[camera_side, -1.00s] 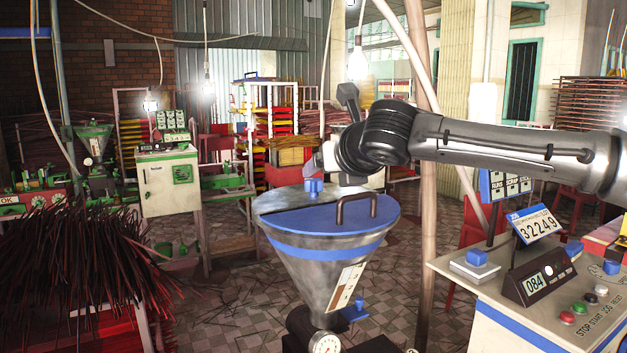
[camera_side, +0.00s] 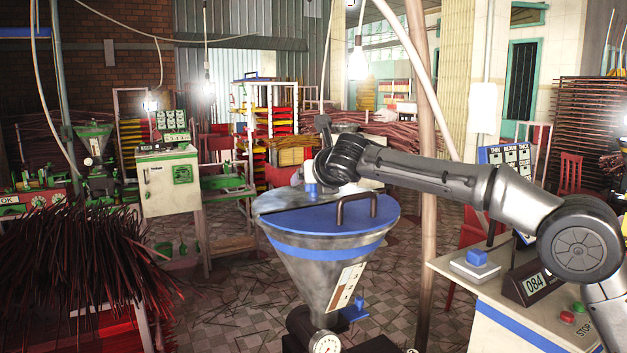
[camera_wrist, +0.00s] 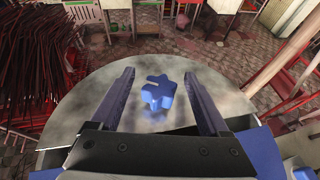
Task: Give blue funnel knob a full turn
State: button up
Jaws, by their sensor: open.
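The blue funnel knob (camera_side: 311,190) stands on the grey metal part of the funnel's lid, at the left of the blue lid half. In the wrist view the knob (camera_wrist: 158,93) is a lobed blue piece between the two fingers. My gripper (camera_wrist: 155,80) is open, one finger on each side of the knob, with a gap visible on both sides. In the side view my gripper (camera_side: 310,178) is right over the knob and partly hides it. The steel funnel (camera_side: 320,265) has a blue band and a gauge below.
A dark handle (camera_side: 357,208) arches up from the blue lid right of the knob. A control console (camera_side: 510,325) with buttons and a counter stands at the right. A heap of dark red sticks (camera_side: 75,265) is at the left.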

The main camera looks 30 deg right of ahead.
grip_shut()
jog(key=shift+a+m+h, duration=0.1)
jog(key=shift+m+h, duration=0.6)
jog(key=shift+h, duration=0.1)
jog(key=shift+m+g+h, duration=0.5)
jog(key=shift+m+h, duration=0.2)
jog(key=shift+h, duration=0.1)
grip_release()
jog(key=v, duration=1.3)
jog(key=shift+s+a+r, duration=0.15)
jog(key=shift+s+r, duration=0.05)
jog(key=shift+s, duration=0.15)
